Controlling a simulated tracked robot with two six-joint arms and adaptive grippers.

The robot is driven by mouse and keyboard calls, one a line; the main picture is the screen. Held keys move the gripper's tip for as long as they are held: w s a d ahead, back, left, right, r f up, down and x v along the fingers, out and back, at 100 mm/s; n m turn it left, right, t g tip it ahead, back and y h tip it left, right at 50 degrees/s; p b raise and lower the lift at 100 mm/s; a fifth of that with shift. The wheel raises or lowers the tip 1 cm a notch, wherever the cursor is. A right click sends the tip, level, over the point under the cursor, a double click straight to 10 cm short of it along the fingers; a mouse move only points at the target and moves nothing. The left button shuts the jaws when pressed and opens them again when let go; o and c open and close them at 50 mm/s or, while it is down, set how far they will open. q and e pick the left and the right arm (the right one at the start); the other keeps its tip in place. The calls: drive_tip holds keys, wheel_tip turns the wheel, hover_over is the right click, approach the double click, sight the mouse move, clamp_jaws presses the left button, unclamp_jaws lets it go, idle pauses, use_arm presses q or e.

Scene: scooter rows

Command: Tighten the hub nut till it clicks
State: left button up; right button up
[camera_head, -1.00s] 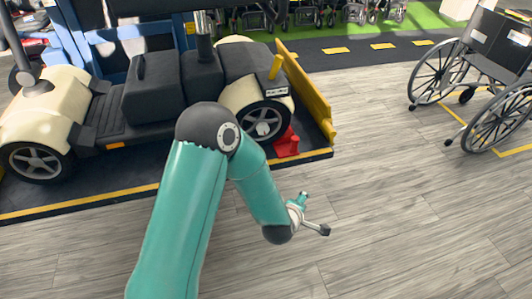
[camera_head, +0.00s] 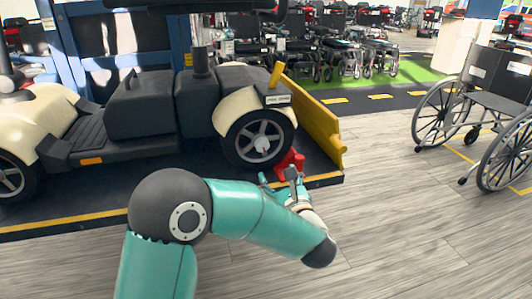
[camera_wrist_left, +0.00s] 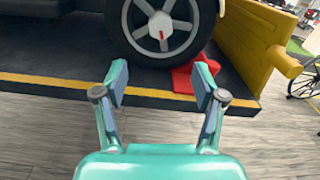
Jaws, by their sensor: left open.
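The hub nut (camera_head: 263,145) sits at the centre of the scooter's wheel (camera_head: 240,147). In the left wrist view the hub nut (camera_wrist_left: 160,30) is a pale piece with a red mark, in the middle of the spoked wheel (camera_wrist_left: 184,12). My left gripper (camera_head: 278,177) is in front of and below the wheel, pointing at it. In the left wrist view the left gripper (camera_wrist_left: 160,82) is open and empty, its two fingers apart below the nut and not touching it. My right gripper is in neither view.
A red chock (camera_head: 292,162) lies against the wheel's right side, close to the left gripper. A yellow ramp panel (camera_head: 314,122) stands at the right end of the dark platform (camera_head: 100,195). A wheelchair (camera_head: 480,115) stands at the right, with clear floor between.

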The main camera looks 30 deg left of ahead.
sight(263, 147)
use_arm(q)
drive_tip(key=b+x, duration=0.1)
drive_tip(key=x, duration=1.3)
drive_tip(key=shift+w, duration=0.15)
drive_tip(key=c, duration=1.1)
drive_tip(key=shift+d+f, duration=0.1)
drive_tip(key=shift+d, duration=0.1)
drive_tip(key=shift+c, duration=0.2)
drive_tip(key=shift+a, duration=0.15)
